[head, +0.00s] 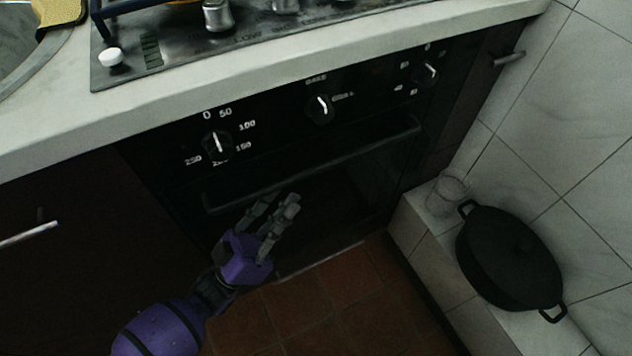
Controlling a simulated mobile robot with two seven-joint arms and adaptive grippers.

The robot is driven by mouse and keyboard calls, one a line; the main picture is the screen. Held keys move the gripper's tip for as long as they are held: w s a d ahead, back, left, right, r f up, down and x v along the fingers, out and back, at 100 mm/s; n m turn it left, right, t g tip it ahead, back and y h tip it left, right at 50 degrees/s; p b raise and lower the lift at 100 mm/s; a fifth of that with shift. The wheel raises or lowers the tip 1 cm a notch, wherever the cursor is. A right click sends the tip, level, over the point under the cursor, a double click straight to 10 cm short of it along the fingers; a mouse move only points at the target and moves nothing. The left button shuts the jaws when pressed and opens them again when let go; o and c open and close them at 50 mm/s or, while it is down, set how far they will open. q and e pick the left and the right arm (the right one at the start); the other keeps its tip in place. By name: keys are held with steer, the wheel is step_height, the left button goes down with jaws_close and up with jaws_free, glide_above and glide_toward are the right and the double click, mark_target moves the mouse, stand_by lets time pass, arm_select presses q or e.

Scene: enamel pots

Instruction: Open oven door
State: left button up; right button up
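The black oven (300,130) is built in under the counter, with knobs along its top panel. Its dark door (340,188) looks shut. A long dark bar handle (320,165) runs across the top of the door. My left gripper (274,205) is in front of the door, just below the left part of the handle. Its two fingers are apart with nothing seen between them, pointing up toward the handle. Whether a fingertip touches the bar cannot be told. My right gripper is not in view.
A stove top (240,25) sits on the pale counter (60,130) above the oven. A black lidded pot (510,258) and a glass (446,195) stand on a tiled ledge at the right. The red tiled floor (340,300) before the oven is clear. A cabinet handle (28,234) sticks out at the left.

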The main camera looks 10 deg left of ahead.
mark_target(303, 173)
arm_select(q)
steer(key=shift+t+h, duration=0.3)
steer(key=shift+h, duration=0.2)
steer(key=x, duration=0.7)
steer(key=shift+w+r, duration=0.15)
steer(key=shift+r, duration=0.4)
steer(key=shift+c, duration=0.2)
jaws_close()
